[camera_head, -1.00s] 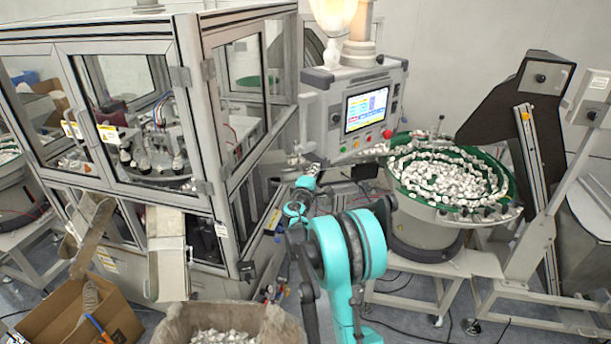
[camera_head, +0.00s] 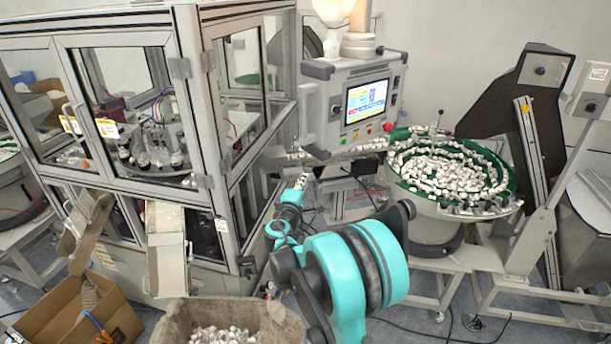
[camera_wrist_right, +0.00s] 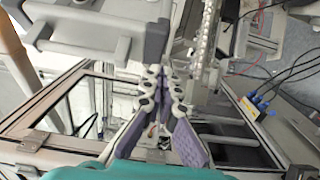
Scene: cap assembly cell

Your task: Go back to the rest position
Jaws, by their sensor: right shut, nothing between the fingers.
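My right arm, teal and black, rises from the bottom centre of the head view. Its gripper (camera_head: 299,182) is small there, in front of the space between the glass-walled machine and the control panel. In the right wrist view the gripper's purple-padded fingers (camera_wrist_right: 164,85) come together at the tips. They are shut with nothing between them. My left gripper is in neither view.
The framed assembly machine (camera_head: 205,120) stands at left. The control panel (camera_head: 318,110) and the bowl feeder's green rim (camera_head: 510,185) are centre and right. A cardboard box (camera_head: 115,300) and a lined bin (camera_head: 285,325) with white caps stand on the floor.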

